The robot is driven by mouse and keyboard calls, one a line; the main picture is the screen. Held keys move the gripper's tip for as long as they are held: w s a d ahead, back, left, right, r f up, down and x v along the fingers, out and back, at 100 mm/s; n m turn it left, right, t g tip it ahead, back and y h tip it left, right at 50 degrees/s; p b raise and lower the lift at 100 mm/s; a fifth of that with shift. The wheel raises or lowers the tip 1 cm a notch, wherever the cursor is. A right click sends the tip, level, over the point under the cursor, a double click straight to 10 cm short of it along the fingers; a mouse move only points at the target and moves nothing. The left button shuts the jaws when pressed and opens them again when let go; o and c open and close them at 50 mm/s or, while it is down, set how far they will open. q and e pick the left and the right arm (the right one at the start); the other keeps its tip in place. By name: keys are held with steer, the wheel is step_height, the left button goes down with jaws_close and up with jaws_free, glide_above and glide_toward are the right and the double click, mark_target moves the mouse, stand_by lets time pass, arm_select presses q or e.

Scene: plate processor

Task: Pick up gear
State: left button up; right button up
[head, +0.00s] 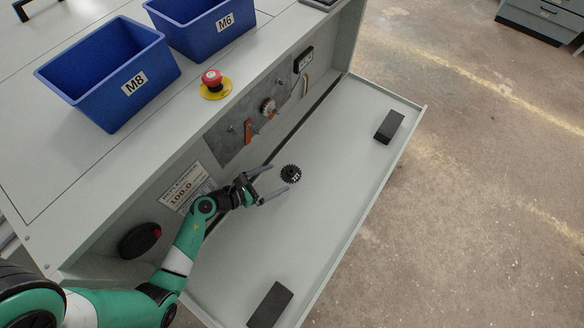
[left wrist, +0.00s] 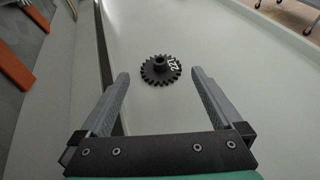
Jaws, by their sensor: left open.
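A small black gear (head: 291,174) with a central hub and white marking lies flat on the light grey fold-down shelf (head: 330,190). It also shows in the left wrist view (left wrist: 160,70), just beyond the fingertips and roughly centred between them. My left gripper (head: 276,182) is open and empty, its two grey fingers pointing at the gear from the left. In the left wrist view the open fingers (left wrist: 160,78) stand apart on either side, not touching the gear. My right gripper is not in view.
Black blocks lie on the shelf at the far right (head: 389,126) and near front (head: 270,305). Blue bins M8 (head: 75,75) and M6 (head: 185,30) and a red emergency button (head: 212,78) are above.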

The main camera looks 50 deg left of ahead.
mark_target(288, 174)
arm_select(q)
steer(key=shift+w+f, duration=0.4)
steer(key=shift+w+d, duration=0.15)
steer(key=shift+w, duration=0.35)
steer(key=b+x, duration=0.2)
steer(key=x, duration=0.2)
steer(key=shift+w+f, duration=0.2)
steer(key=shift+w, duration=0.15)
steer(key=shift+s, duration=0.1)
steer(key=shift+c, duration=0.3)
steer(key=c, duration=0.9)
steer(key=shift+f, duration=0.1)
jaws_close()
